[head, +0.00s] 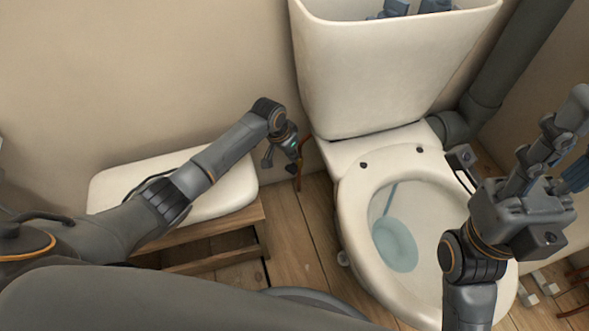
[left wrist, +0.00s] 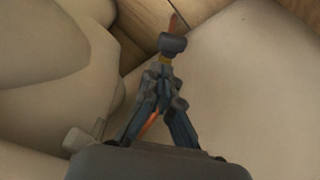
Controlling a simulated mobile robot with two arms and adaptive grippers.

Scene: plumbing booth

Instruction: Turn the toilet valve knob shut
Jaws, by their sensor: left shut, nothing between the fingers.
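The toilet valve knob (left wrist: 172,45) is a small dark piece on an orange pipe, just beyond my fingertips in the left wrist view. In the head view a dark piece (head: 291,169) that looks like the knob shows beside the orange pipe (head: 300,165), left of the toilet. My left gripper (left wrist: 163,82) is shut and empty, its tips close to the knob; I cannot tell whether they touch. In the head view this gripper (head: 287,150) points down at the valve and partly hides it. My right gripper (head: 575,135) is raised over the toilet's right side, away from the valve.
The toilet bowl (head: 352,215) and its open tank (head: 385,75) stand right of the valve. A white tank lid (head: 235,190) lies on a wooden stool (head: 255,213) to the left, under my left arm. Bare wooden floor (head: 300,240) lies between stool and toilet.

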